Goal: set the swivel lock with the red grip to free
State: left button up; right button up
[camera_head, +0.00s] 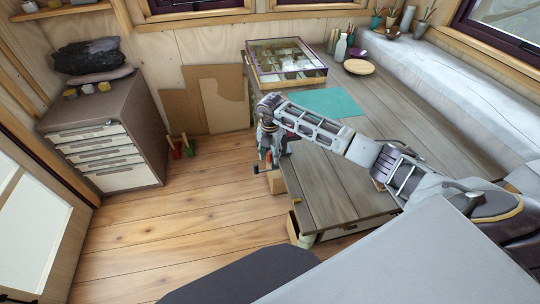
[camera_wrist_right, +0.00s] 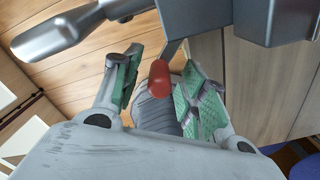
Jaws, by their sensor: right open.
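The swivel lock's red grip (camera_wrist_right: 159,78) shows in the right wrist view as a rounded red end on a short, thin grey lever. The lever comes down from a dark grey block (camera_wrist_right: 193,17). My right gripper (camera_wrist_right: 160,75) is open, with its green-padded fingers on either side of the red grip. The grip looks nearer the right-hand finger; I cannot tell whether they touch. In the head view my right gripper (camera_head: 268,148) is at the left edge of the wooden table (camera_head: 335,185), and the lock is mostly hidden there. My left gripper is not in view.
A grey metal handle (camera_wrist_right: 50,38) juts out at the upper left of the right wrist view. On the table are a glass-topped case (camera_head: 285,62), a teal mat (camera_head: 328,102) and bowls. A drawer cabinet (camera_head: 105,135) stands left. The floor (camera_head: 190,215) between is mostly clear.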

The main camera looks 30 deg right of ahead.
notch_tip(320, 180, up, 11)
dwell(0.6)
dwell(0.6)
